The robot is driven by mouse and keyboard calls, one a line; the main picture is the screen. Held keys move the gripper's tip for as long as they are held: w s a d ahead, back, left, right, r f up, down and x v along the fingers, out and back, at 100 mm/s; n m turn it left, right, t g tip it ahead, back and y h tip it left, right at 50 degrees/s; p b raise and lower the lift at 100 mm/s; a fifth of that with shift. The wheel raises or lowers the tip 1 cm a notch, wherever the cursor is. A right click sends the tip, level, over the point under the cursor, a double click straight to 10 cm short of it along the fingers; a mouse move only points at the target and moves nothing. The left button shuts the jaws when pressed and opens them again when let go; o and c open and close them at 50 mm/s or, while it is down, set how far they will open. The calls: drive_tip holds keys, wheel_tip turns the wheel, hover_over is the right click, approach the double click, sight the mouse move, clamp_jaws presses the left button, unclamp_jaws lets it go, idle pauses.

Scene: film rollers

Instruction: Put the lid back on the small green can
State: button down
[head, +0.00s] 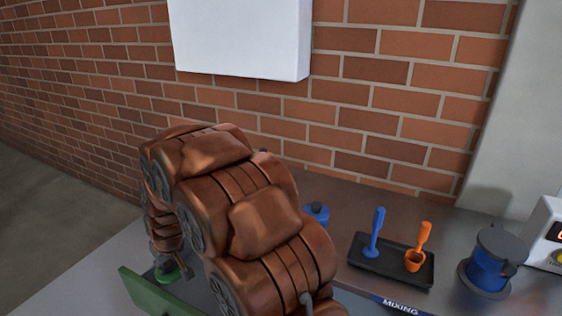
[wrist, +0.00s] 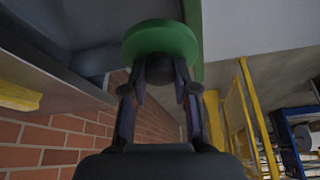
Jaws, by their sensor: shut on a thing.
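My gripper (wrist: 160,76) is shut on the dark knob of a round green lid (wrist: 160,38) in the wrist view. In the head view the lid (head: 174,276) shows as a small green patch at the lower left, under the end of my arm, next to a green panel or edge (head: 152,298). I cannot make out the small green can in either view. My brown arm covers much of the middle of the head view and may hide it.
The counter holds a black tray (head: 362,266) with a blue tool (head: 375,234) and an orange scoop (head: 424,237). A blue pot with a dark top (head: 489,268) stands at the right. A small blue item (head: 317,213) sits behind my arm. A brick wall closes the back.

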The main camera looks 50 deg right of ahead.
drive_tip(key=s+d+r+n+p, duration=0.1)
drive_tip(key=s+d+r+p, duration=0.4)
drive_tip(key=d, duration=0.6)
drive_tip(key=d+r+n+y+p, duration=0.1)
drive_tip(key=d+r+p, duration=0.1)
drive_tip(key=d+r, duration=0.7)
drive_tip(key=s+d+r+n+p, duration=0.1)
drive_tip(key=s+d+r+p, duration=0.25)
drive_tip(key=d, duration=1.05)
drive_tip(key=shift+w+a+f+b, duration=0.1)
drive_tip(key=shift+f+b, duration=0.25)
drive_tip(key=shift+f, duration=1.05)
drive_tip(key=shift+w+a+f+b, duration=0.1)
drive_tip(key=shift+f+b, duration=0.2)
drive_tip(key=shift+f, duration=1.1)
drive_tip(key=shift+s+b, duration=0.1)
drive_tip(key=shift+b, duration=1.1)
drive_tip(key=shift+f+b, duration=0.1)
drive_tip(key=shift+b, duration=1.05)
